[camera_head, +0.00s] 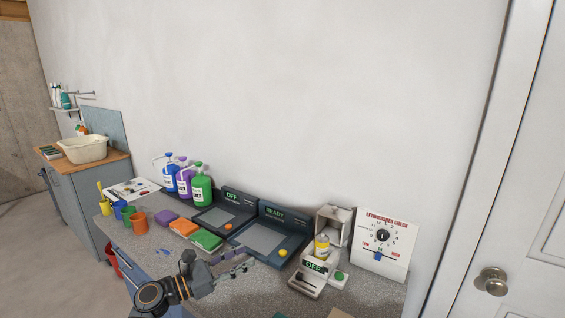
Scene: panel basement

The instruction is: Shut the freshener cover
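The freshener (346,228) is a whitish box at the right end of the counter, against the wall. Its front is open, and a yellow-and-white can (322,245) shows in it. A front piece with a dark "OFF" display (315,265) and a dark slot or lever sits below the can. I cannot tell clearly which piece is the cover. My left gripper (250,260) is over the counter, left of the freshener and apart from it. Its fingers point right, spread with a gap, and hold nothing visible. My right gripper is out of view.
A green button (339,276) is beside the freshener's front. An extinguisher check panel (384,242) stands close on its right. Two dark display stations (268,235) (223,213), colored sponges (206,240), bottles (201,189) and cups (139,222) are to the left. A door is far right.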

